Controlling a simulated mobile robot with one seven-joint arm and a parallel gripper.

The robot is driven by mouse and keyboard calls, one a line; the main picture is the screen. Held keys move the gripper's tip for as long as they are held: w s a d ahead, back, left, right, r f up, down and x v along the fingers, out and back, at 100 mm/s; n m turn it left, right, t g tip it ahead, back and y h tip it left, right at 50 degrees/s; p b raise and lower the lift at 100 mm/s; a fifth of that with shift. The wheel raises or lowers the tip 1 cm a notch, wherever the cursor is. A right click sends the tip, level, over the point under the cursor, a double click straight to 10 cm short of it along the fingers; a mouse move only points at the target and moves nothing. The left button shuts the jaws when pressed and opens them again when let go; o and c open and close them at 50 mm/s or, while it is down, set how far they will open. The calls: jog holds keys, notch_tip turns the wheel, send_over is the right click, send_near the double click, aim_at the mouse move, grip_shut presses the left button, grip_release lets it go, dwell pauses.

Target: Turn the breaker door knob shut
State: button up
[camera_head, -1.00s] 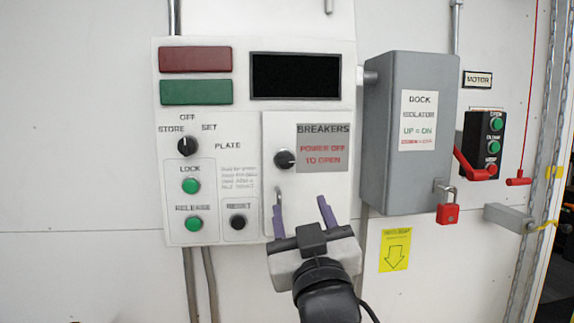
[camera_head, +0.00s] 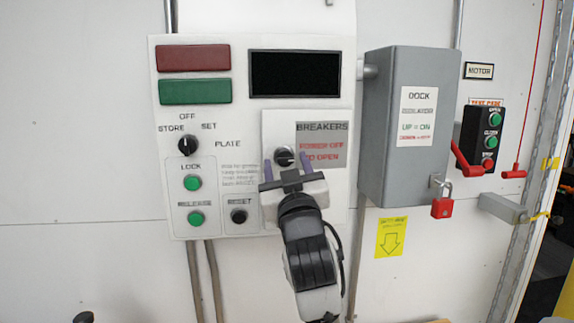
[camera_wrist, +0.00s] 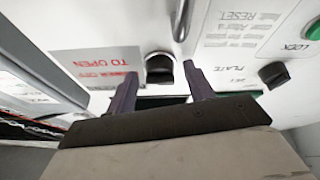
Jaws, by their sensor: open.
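The breaker door knob (camera_head: 284,156) is a round black knob on the white breaker door (camera_head: 325,120), left of the "BREAKERS / POWER OFF TO OPEN" label (camera_head: 322,146). My gripper (camera_head: 287,166) is open in front of the knob, with its purple fingers pointing at the panel. In the wrist view the knob (camera_wrist: 160,68) shows just beyond and between the two fingertips (camera_wrist: 160,84). Whether the fingertips touch the knob cannot be told. The door looks flush with the panel, its lower part hidden behind my gripper.
A selector knob (camera_head: 189,145) and green buttons (camera_head: 192,183) sit left of the door. The grey isolator box (camera_head: 405,175) with a red padlock (camera_head: 442,207) projects on the right. A handle (camera_wrist: 181,20) on the door shows in the wrist view.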

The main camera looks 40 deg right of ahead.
jog(key=shift+c, duration=0.3)
jog(key=c, duration=0.9)
